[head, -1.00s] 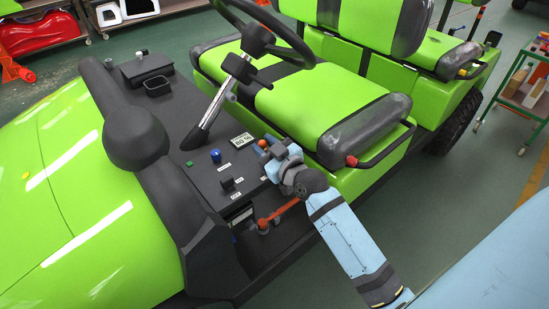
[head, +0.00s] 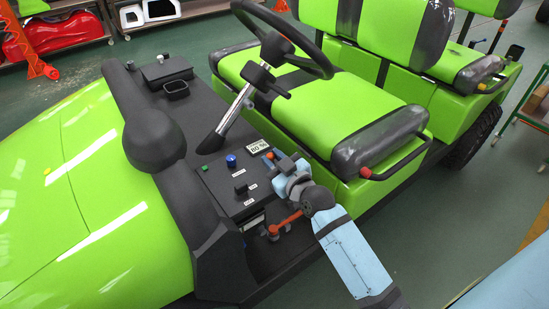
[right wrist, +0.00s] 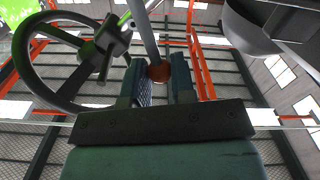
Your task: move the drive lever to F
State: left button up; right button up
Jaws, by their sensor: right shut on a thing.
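The drive lever's red ball knob (right wrist: 159,72) sits between the two fingers in the right wrist view, with its grey shaft running up the picture. My right gripper (head: 272,159) is shut on this knob at the seat-side edge of the dark dashboard, beside the small "80 %" display. The fingers and wrist hide most of the lever in the head view, and I cannot read any letter marking its position. My left gripper is not in view.
The dashboard (head: 221,180) carries a blue knob (head: 231,160), a green button (head: 205,168) and a black switch (head: 241,188). An orange-red lever (head: 286,222) lies below my right wrist. The steering wheel (head: 285,40) and green seat (head: 325,95) are close by.

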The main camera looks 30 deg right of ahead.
jog(key=shift+a, duration=0.1)
jog(key=shift+s+a+f, duration=0.1)
jog(key=shift+a+f, duration=0.2)
jog(key=shift+a, duration=0.3)
jog(key=o, duration=0.8)
jog(key=s, duration=0.4)
jog(key=s+d, duration=0.1)
jog(key=s, duration=0.4)
jog(key=s+d, duration=0.1)
jog(key=s, duration=0.3)
jog(key=shift+s+b, duration=0.35)
jog(key=shift+b, duration=0.05)
jog(key=s+a+f+g+p, duration=0.2)
jog(key=s+f+p, duration=0.1)
jog(key=f, duration=0.1)
jog(key=s+a+f+m+g+p, duration=0.1)
jog(key=s+a+f+g+p, duration=0.1)
jog(key=s+a+f+p, duration=0.1)
jog(key=s+a+f+g+p, duration=0.2)
jog(key=s+f+p, duration=0.2)
jog(key=f, duration=0.1)
jog(key=shift+a+f+g+y, duration=0.15)
jog(key=shift+g+y, duration=0.15)
jog(key=shift+g, duration=0.1)
